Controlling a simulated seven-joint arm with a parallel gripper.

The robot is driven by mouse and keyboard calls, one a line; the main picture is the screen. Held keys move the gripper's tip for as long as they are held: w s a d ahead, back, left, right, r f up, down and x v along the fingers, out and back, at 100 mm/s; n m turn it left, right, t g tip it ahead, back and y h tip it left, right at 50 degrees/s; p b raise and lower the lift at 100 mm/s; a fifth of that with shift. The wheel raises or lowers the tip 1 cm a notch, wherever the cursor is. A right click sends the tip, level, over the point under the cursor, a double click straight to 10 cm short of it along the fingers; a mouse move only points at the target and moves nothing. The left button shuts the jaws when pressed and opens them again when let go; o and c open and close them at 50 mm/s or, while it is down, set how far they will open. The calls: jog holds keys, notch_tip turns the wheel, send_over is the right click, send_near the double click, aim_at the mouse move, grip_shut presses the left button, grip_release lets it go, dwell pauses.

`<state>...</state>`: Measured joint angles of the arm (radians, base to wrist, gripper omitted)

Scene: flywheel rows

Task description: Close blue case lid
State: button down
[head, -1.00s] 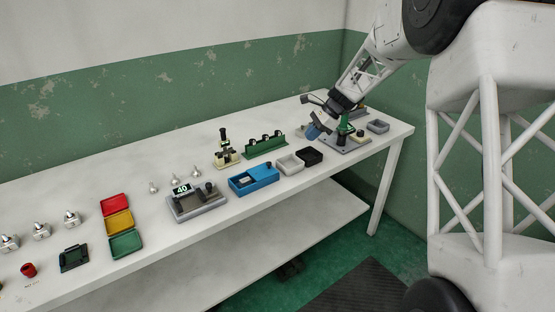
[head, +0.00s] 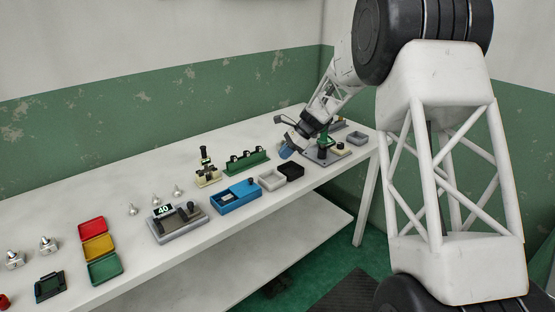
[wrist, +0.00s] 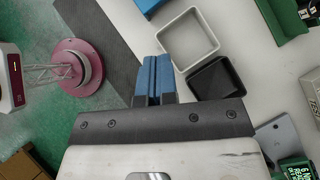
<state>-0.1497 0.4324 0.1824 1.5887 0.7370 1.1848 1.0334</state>
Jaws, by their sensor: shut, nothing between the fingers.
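The blue case (head: 236,196) sits on the white table, near its front edge, left of a light grey tray. It shows a recess with a small pale item in its left part; its right part looks flat. I cannot tell the lid's exact position. In the wrist view only a corner of the blue case (wrist: 148,5) shows at the top edge. My gripper (head: 286,153) is to the right of the case and farther back, above the table. Its blue fingers (wrist: 153,80) are together with nothing between them, apart from the case.
A light grey tray (head: 271,180) and a black tray (head: 291,172) stand right of the case. A grey device reading 40 (head: 178,222) stands left. A green rack (head: 246,162) and a cream-and-black device (head: 207,170) stand behind. A grey-based green fixture (head: 323,155) is near my gripper.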

aim_at(242, 192)
jog(key=x, duration=0.9)
jog(key=shift+s+a+f, duration=0.1)
jog(key=shift+s+a, duration=0.05)
jog(key=shift+a, duration=0.4)
jog(key=shift+s+a+f, duration=0.15)
jog(key=shift+s+a, duration=0.05)
jog(key=shift+a, duration=0.3)
jog(key=shift+s+a+f, duration=0.1)
jog(key=shift+s+a, duration=0.05)
jog(key=shift+a, duration=0.3)
jog(key=shift+s+a+f, duration=0.15)
jog(key=shift+a, duration=0.3)
jog(key=s+a, duration=0.5)
jog(key=shift+s+a, duration=0.35)
